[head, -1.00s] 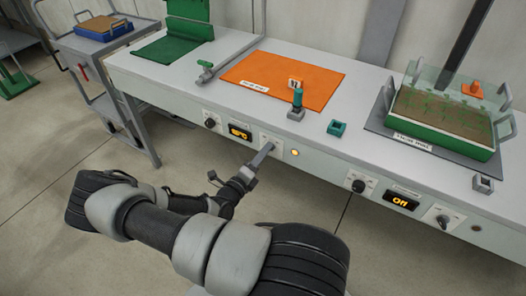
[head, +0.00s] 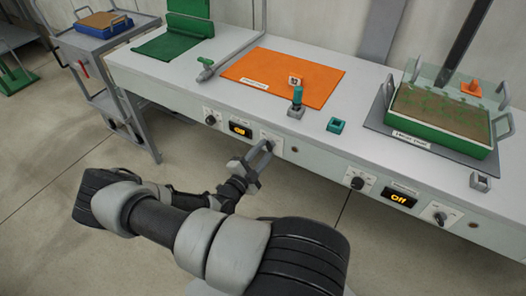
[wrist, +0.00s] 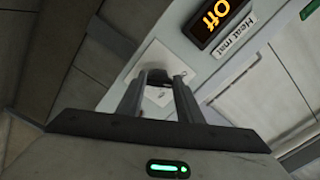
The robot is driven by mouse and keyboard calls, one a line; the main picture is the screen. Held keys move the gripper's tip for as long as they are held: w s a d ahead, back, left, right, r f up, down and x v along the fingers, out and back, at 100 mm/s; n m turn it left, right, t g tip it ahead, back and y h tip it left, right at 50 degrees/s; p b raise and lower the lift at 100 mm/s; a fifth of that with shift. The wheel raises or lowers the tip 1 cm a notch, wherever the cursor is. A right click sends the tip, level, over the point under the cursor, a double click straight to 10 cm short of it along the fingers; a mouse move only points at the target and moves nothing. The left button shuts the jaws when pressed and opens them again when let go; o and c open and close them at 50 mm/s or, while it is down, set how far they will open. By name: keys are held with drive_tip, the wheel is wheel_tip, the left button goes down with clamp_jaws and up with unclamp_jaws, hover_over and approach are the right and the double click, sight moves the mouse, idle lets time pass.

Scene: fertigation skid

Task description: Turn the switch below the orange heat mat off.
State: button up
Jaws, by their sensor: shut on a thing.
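The orange heat mat (head: 285,80) lies on the bench top. My gripper (head: 264,147) is at the switch. In the wrist view my gripper (wrist: 158,85) has its fingers shut around the switch knob. A small lamp (head: 295,150) right of the switch is dark.
Another dial (head: 210,118) sits left of the display. A second dial (head: 358,184), an "Off" display (head: 400,199) and a switch (head: 440,217) are farther right on the panel. A green seedling tray (head: 440,135) stands on the bench at right. The floor before the bench is clear.

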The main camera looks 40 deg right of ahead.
drive_tip(key=shift+n, duration=1.6)
drive_tip(key=shift+f, duration=0.1)
drive_tip(key=o, duration=1.1)
drive_tip(key=p+v, duration=0.1)
drive_tip(key=v, duration=1.6)
drive_tip(key=shift+s+a, duration=0.15)
drive_tip(key=shift+a, duration=0.05)
